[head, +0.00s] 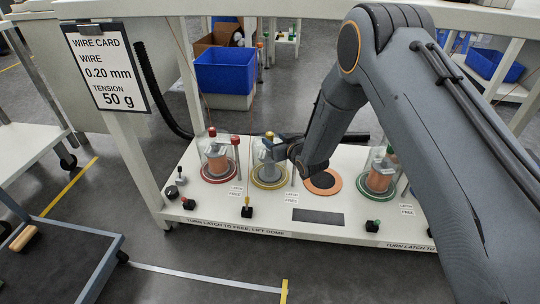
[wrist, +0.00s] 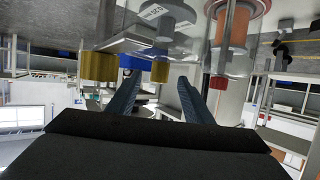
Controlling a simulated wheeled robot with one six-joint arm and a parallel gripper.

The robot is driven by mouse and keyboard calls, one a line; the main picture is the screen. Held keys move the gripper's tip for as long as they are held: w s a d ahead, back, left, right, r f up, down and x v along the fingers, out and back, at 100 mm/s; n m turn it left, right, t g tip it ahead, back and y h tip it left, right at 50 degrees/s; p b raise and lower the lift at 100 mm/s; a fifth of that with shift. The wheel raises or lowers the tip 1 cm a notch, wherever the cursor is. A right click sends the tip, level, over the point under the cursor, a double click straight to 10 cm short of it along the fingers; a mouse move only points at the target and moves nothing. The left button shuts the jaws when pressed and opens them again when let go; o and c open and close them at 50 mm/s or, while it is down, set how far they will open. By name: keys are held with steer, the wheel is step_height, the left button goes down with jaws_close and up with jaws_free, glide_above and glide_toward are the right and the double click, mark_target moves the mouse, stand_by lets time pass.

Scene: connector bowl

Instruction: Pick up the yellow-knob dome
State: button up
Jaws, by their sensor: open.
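The yellow-knob dome (head: 262,172) is a clear dome over a grey spool, standing on a yellow ring on the white bench. Its yellow knob (head: 270,135) shows at the top in the head view. My gripper (head: 273,148) is at the dome's upper right, close to the knob. In the wrist view, the yellow knob (wrist: 160,71) appears between and beyond my open fingers (wrist: 156,82). Nothing is held. I cannot tell whether the fingers touch the dome. A larger yellow cap (wrist: 98,66) is left of the fingers in the wrist view.
A red-knob dome (head: 216,160) stands to the left and a green-knob dome (head: 379,178) to the right, each over a copper spool. An orange ring pad (head: 322,181) without a dome lies between. A yellow-topped latch (head: 247,206) is at the front; a tall post holds a card (head: 106,66).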

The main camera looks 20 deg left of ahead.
mark_target(271, 136)
steer(key=b+x, duration=0.1)
steer(key=x, duration=0.1)
steer(key=b+x, duration=0.1)
steer(key=x, duration=0.2)
steer(key=shift+w+a+r, duration=0.1)
steer(key=shift+a+r, duration=0.05)
steer(key=shift+r, duration=0.05)
steer(key=shift+r, duration=0.1)
jaws_close()
